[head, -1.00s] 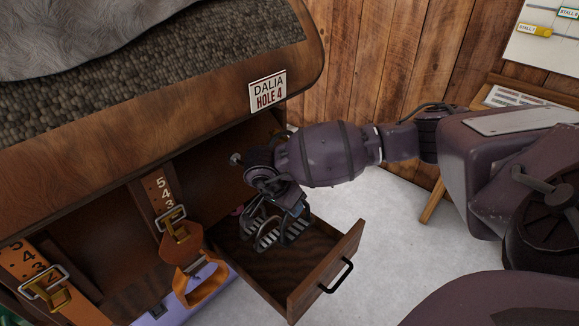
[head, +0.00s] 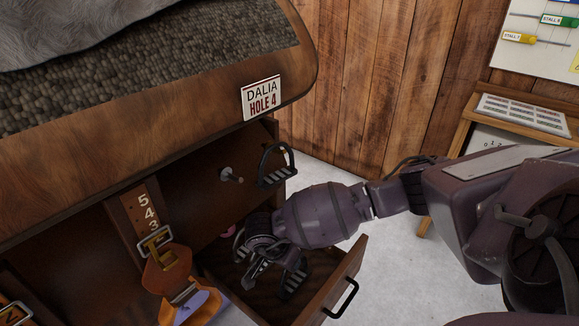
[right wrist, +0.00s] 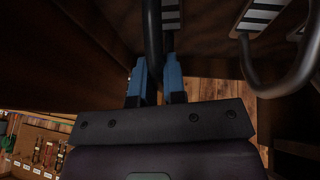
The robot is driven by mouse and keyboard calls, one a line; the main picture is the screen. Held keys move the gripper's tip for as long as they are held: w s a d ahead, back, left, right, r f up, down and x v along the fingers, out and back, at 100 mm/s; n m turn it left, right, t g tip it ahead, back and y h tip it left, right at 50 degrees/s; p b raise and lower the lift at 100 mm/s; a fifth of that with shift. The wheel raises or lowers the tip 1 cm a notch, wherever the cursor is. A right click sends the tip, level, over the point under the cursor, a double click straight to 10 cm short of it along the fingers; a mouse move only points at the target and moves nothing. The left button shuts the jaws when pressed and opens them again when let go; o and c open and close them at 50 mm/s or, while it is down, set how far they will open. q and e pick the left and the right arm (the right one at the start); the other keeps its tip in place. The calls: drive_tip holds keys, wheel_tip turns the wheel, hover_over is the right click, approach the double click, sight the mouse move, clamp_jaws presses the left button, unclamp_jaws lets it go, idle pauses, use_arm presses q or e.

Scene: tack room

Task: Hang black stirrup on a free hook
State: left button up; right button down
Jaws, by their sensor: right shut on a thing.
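My right gripper (head: 262,262) reaches down into the open drawer (head: 345,272). In the right wrist view its blue fingers (right wrist: 156,82) are shut on the dark side bar of a black stirrup (right wrist: 153,40). A black stirrup (head: 294,279) with a slotted tread also shows in the drawer beside the gripper. The gripper hides part of what it holds. A bare metal hook (head: 231,175) sticks out of the wooden panel above the drawer. To its right another black stirrup (head: 277,168) hangs at the panel; its hook is hidden. My left gripper is out of view.
An orange strap with a buckle (head: 168,262) hangs left of the drawer. A small pink thing (head: 228,231) is at the drawer's back. A wooden stand (head: 520,115) is at right.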

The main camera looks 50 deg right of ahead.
drive_tip(key=c, duration=1.6)
unclamp_jaws()
drive_tip(key=shift+f, duration=0.15)
drive_tip(key=shift+c, duration=0.2)
drive_tip(key=o, duration=0.5)
drive_tip(key=shift+c, duration=0.2)
use_arm(q)
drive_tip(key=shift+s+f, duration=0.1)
drive_tip(key=p, duration=0.3)
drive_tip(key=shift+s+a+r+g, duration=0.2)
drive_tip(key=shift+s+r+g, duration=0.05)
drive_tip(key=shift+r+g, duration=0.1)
use_arm(e)
drive_tip(key=v, duration=1)
drive_tip(key=shift+a+r, duration=0.3)
